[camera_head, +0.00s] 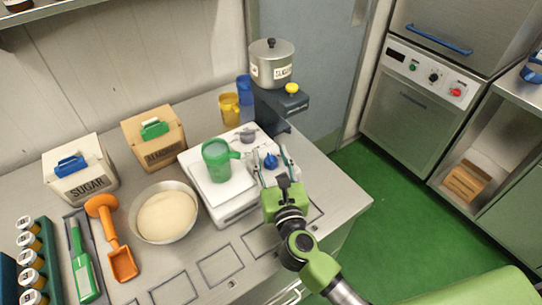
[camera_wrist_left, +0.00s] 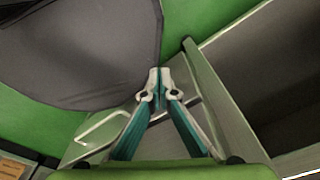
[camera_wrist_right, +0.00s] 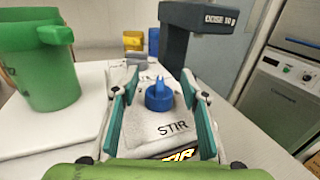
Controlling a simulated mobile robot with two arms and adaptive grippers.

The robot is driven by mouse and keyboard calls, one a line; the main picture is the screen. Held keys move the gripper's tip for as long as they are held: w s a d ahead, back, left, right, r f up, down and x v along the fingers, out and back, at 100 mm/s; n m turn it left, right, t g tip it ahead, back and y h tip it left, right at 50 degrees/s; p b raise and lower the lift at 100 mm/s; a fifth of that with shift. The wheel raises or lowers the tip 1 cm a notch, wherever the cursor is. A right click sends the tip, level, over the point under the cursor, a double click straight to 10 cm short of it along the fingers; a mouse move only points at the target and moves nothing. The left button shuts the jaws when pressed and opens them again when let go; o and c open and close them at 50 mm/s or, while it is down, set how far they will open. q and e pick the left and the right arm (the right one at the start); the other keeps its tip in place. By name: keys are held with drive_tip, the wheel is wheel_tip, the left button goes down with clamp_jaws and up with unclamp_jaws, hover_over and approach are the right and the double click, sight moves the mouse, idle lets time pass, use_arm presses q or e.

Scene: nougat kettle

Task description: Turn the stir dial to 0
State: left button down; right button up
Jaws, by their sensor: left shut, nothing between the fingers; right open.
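The stir dial is a blue knob (camera_wrist_right: 158,97) with a raised pointer, on a white panel (camera_wrist_right: 165,125) marked STIR. It also shows in the head view (camera_head: 271,161). My right gripper (camera_wrist_right: 160,82) is open, with one finger on each side of the knob and a visible gap to it. In the head view my right gripper (camera_head: 268,160) reaches over the panel from the front. My left gripper (camera_wrist_left: 159,75) is shut and empty, away from the counter top and low near a grey cabinet. The dial's number marks are too small to read.
A green cup (camera_head: 216,160) stands on the white scale (camera_head: 208,193) left of the dial. A dark dispenser (camera_head: 280,103) with a metal pot (camera_head: 271,63) stands behind. A bowl of powder (camera_head: 165,213) and an orange scoop (camera_head: 122,262) lie further left.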

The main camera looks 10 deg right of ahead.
drive_tip(key=shift+c, duration=0.4)
drive_tip(key=c, duration=1)
drive_tip(key=shift+c, duration=0.2)
